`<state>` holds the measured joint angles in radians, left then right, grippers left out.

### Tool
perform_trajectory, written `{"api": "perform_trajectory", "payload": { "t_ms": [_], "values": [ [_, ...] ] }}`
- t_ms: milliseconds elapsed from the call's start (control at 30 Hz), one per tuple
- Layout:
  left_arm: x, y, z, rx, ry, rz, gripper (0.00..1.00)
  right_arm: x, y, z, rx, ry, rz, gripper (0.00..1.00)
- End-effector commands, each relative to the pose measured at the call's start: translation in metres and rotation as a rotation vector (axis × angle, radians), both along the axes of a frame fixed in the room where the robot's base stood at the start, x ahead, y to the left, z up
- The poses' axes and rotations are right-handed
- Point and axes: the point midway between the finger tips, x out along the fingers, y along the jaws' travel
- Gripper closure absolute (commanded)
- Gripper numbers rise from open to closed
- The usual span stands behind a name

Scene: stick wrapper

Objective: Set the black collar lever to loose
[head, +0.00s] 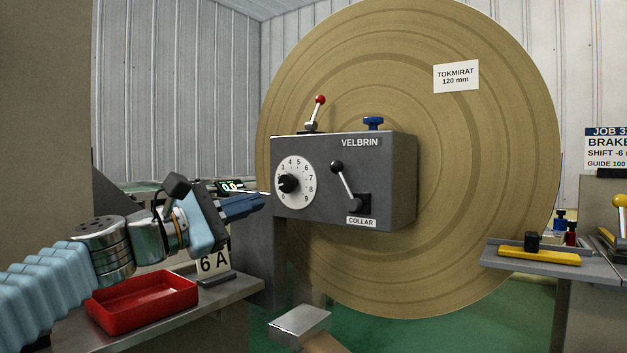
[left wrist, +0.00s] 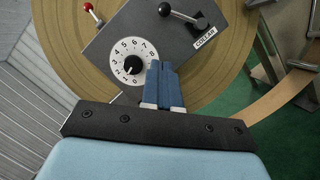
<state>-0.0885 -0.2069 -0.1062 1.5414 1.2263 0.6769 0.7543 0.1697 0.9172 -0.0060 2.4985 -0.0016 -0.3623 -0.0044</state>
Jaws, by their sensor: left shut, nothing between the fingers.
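The black collar lever (head: 342,182) is on the front of the grey VELBRIN box (head: 320,215), above a COLLAR label (head: 361,221). Its ball knob is at the upper left and its arm slants down right to a black base. The lever also shows at the top of the left wrist view (left wrist: 183,16). My left gripper (head: 262,201) is shut and empty, just left of the box in the head view. Its blue fingers (left wrist: 165,66) point toward the box beside the dial in the left wrist view. My right gripper is not in view.
A numbered dial (head: 294,182) is left of the lever. A red-knobbed lever (head: 318,107) and a blue knob (head: 373,123) stand on the box top. A large brown roll (head: 480,150) is behind. A red tray (head: 143,302) sits at lower left.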

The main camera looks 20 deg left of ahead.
Motion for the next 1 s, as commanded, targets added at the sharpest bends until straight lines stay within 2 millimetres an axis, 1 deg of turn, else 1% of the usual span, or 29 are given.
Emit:
{"api": "perform_trajectory", "payload": {
  "t_ms": [167,267,367,733,800,1000],
  "values": [
    [0.002,-0.002,0.000,0.002,0.001,0.000,1.00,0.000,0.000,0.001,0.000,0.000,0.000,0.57],
    [0.010,-0.006,0.001,0.002,0.003,0.000,1.00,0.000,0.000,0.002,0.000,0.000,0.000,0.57],
    [0.022,-0.015,0.005,0.002,0.003,-0.002,1.00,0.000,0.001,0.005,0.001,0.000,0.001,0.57],
    [0.086,-0.058,0.020,0.001,0.004,0.000,1.00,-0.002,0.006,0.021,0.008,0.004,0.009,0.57],
    [0.086,-0.068,0.029,0.003,0.001,-0.003,1.00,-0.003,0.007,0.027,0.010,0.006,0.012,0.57],
    [0.090,-0.084,0.039,0.002,0.002,0.001,1.00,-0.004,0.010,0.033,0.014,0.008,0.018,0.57]
  ]
}}
